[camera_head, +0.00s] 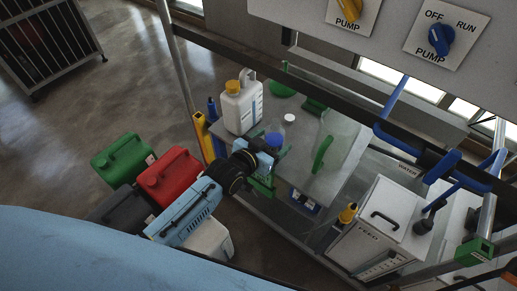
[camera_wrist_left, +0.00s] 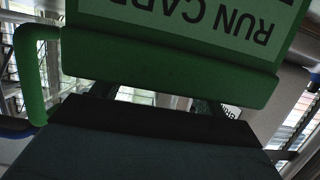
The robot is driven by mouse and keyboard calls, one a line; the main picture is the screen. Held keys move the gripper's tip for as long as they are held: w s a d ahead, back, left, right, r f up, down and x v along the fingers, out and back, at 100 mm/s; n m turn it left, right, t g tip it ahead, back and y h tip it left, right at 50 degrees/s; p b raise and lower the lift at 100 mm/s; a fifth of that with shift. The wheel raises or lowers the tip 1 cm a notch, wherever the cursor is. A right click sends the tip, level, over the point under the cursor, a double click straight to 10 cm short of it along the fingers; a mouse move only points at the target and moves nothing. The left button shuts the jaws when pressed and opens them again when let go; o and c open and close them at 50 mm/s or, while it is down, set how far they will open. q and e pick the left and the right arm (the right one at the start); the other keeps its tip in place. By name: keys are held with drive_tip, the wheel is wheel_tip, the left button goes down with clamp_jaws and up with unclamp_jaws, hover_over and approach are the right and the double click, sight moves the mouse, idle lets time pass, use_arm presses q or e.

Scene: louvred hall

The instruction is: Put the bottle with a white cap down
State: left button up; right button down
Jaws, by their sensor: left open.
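A bottle with a white cap (camera_head: 289,118) stands on the grey tabletop (camera_head: 318,182); its lower part is partly hidden. A blue cap (camera_head: 274,139) shows just in front of it, close to my gripper. My left gripper (camera_head: 271,169) is open at the table's near left edge, in front of these two. I cannot tell whether it touches either one. In the left wrist view a green holder with a card reading "RUN CARD" (camera_wrist_left: 180,65) fills the upper part, and no bottle shows. My right gripper is not in view.
A white jug with a yellow cap (camera_head: 242,106) stands at the table's left corner. Green (camera_head: 122,158) and red (camera_head: 170,177) canisters stand on the floor at left. A white box with a handle (camera_head: 381,226) stands at right.

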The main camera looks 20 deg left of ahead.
use_arm(q)
drive_tip(key=p+v, duration=0.1)
drive_tip(key=v, duration=1)
drive_tip(key=s+a+f+g+y, duration=0.15)
drive_tip(key=s+f, duration=0.25)
drive_tip(key=f, duration=0.5)
drive_tip(key=s+a+f+n+g+y, duration=0.1)
drive_tip(key=s+a+f+g, duration=0.25)
drive_tip(key=f, duration=0.55)
drive_tip(key=s+a+f+g+y, duration=0.1)
drive_tip(key=s+f, duration=0.3)
drive_tip(key=f, duration=0.4)
drive_tip(key=s+a+f+g, duration=0.1)
drive_tip(key=s+f, duration=0.3)
drive_tip(key=s, duration=0.4)
drive_tip(key=s+a+f+g+y, duration=0.1)
drive_tip(key=s+f+g, duration=0.2)
drive_tip(key=s, duration=0.6)
drive_tip(key=s+a+f+g, duration=0.1)
drive_tip(key=s+f+g, duration=0.1)
drive_tip(key=s+f, duration=0.4)
drive_tip(key=s, duration=0.2)
drive_tip(key=shift+s+a+f+n+g, duration=0.2)
drive_tip(key=shift+s+f+n+g, duration=0.1)
drive_tip(key=shift+f+g, duration=0.1)
drive_tip(key=shift+y, duration=0.25)
